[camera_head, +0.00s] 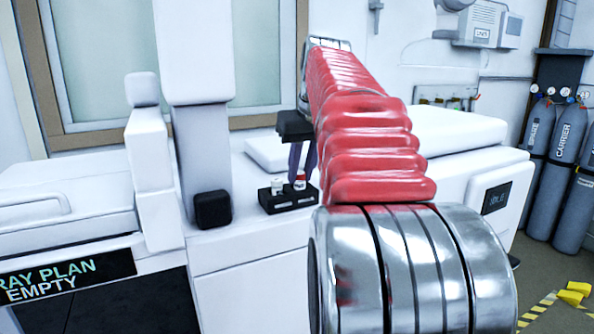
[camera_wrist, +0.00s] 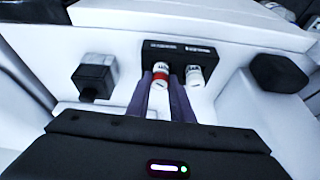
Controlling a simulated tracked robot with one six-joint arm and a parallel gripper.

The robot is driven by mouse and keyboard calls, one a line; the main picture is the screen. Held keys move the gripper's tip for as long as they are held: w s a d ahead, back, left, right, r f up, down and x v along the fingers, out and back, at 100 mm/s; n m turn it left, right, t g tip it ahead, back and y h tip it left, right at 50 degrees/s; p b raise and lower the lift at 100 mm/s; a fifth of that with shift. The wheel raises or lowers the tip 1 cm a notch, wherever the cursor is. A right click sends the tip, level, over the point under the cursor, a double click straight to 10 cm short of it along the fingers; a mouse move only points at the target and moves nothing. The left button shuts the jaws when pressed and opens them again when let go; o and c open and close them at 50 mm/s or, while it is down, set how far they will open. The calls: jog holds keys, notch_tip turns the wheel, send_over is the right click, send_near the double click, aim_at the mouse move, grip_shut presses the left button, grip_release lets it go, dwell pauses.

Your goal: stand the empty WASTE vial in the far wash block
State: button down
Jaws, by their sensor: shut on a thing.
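A small black block (camera_head: 275,207) sits on the white counter, beyond my arm, and shows at the top of the wrist view (camera_wrist: 217,58). A vial with a red-orange band (camera_head: 300,184) is at the block's right slot in the head view. In the wrist view this banded vial (camera_wrist: 160,80) is between my fingers. My gripper (camera_head: 300,176) is shut on it from above. I cannot read its label or tell whether it is fully seated. A plain white vial (camera_head: 277,185) stands beside it in the block, and also shows in the wrist view (camera_wrist: 194,76).
A black rounded knob-like piece (camera_head: 212,209) is on the white housing left of the block. A white instrument with a small display (camera_head: 496,197) stands right of my arm. A panel reading "RAY PLAN EMPTY" (camera_head: 62,279) is at the lower left. Gas cylinders (camera_head: 567,145) stand far right.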

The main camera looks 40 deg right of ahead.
jog(key=c, duration=1.5)
grip_release()
jog(key=shift+o, duration=0.7)
jog(key=shift+o, duration=1.4)
jog(key=shift+s, duration=0.1)
jog(key=shift+r, duration=0.1)
jog(key=shift+r, duration=3.4)
